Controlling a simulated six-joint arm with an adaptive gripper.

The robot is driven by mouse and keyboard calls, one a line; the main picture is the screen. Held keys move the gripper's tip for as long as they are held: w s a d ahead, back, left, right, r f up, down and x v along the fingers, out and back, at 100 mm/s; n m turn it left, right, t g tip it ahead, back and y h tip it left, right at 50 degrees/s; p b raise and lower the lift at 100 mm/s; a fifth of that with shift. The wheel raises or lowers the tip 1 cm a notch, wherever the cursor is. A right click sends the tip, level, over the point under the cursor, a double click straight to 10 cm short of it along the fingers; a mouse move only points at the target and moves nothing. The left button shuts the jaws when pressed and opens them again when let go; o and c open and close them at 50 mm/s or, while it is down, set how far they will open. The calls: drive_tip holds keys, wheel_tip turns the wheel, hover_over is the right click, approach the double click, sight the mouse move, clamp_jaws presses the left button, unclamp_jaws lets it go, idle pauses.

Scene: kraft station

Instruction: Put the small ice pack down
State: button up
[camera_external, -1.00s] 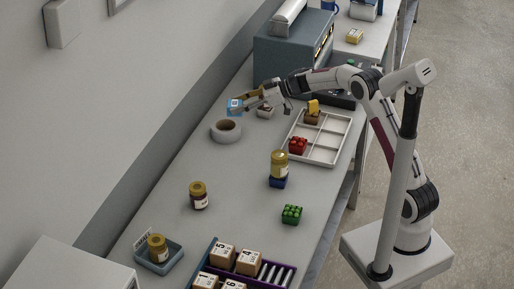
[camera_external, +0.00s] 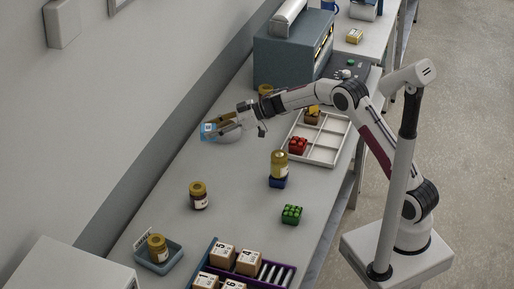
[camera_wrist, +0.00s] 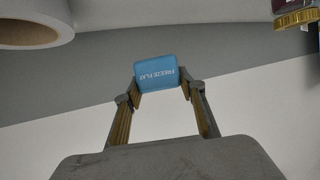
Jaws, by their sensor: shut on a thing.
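The small ice pack (camera_wrist: 160,73) is a blue, flat block with white lettering. My gripper (camera_wrist: 163,88) is shut on it, with one finger at each side, in the wrist view. The gap between the pack and the tabletop cannot be told clearly.
A tape roll (camera_wrist: 35,22) shows at the upper left of the wrist view.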

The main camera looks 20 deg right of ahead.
idle(0.3)
hover_over(214, 159)
drive_tip(key=shift+f, duration=3.15)
drive_tip(key=shift+f, duration=1.85)
drive_tip(key=shift+f, duration=0.2)
drive_tip(key=o, duration=1.3)
drive_tip(key=shift+s+r, duration=0.1)
drive_tip(key=shift+r, duration=0.1)
